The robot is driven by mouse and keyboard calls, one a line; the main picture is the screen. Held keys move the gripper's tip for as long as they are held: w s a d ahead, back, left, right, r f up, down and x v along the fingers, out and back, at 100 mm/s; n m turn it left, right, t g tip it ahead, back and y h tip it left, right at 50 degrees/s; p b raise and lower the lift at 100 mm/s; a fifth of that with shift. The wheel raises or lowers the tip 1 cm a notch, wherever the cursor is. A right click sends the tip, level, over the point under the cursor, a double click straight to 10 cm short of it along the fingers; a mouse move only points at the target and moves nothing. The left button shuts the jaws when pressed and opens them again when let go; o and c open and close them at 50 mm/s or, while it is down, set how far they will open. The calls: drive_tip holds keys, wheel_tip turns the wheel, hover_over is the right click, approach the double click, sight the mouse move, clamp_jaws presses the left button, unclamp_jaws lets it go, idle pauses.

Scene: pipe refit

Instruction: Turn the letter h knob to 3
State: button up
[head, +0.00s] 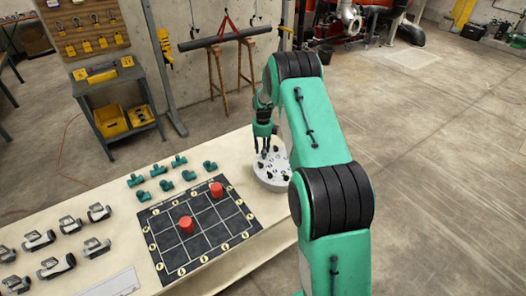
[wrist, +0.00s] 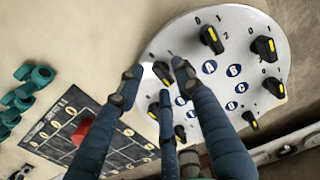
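A round white panel (head: 272,179) stands at the far end of the table. In the wrist view the panel (wrist: 265,32) carries several black knobs with yellow marks, blue letter discs and small numbers. The letter h is not readable, so I cannot tell which knob bears it. My gripper (head: 264,143) points down over the panel. In the wrist view my gripper (wrist: 156,76) has its fingers spread, with one black knob (wrist: 162,73) between the fingertips. I cannot tell whether any finger touches it. The fingers hide part of the panel and its lower knobs.
A black grid board (head: 172,238) with two red pieces lies beside the panel. Several green pipe fittings (head: 161,177) and grey valves (head: 55,266) lie on the table (head: 105,215). Neighbouring knobs (wrist: 211,39) stand close around my fingers.

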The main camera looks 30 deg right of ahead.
drive_tip(key=shift+r, duration=0.1)
wheel_tip(320, 180, up, 12)
idle(0.6)
idle(0.5)
drive_tip(key=s+a+r+n+t+b, duration=0.1)
drive_tip(key=s+a+r+n, duration=0.25)
drive_tip(key=a+r, duration=0.35)
drive_tip(key=s+a+r+n, duration=0.3)
drive_tip(key=a+r+n, duration=0.2)
drive_tip(key=r, duration=0.5)
drive_tip(key=s+a+r+n+t+b, duration=0.1)
drive_tip(key=s+a+r+n+t, duration=0.1)
drive_tip(key=s+a+r+n, duration=0.8)
drive_tip(key=s+a+n+t, duration=0.1)
drive_tip(key=s+a+n, duration=0.3)
drive_tip(key=s, duration=0.6)
drive_tip(key=s+a+n+b, duration=0.1)
drive_tip(key=s+a+n, duration=0.3)
drive_tip(key=s+n, duration=0.3)
drive_tip(key=s+a+n+t+b, duration=0.1)
drive_tip(key=s+a+n, duration=0.3)
drive_tip(key=s, duration=0.9)
drive_tip(key=shift+n+t, duration=0.3)
drive_tip(key=shift+n, duration=0.45)
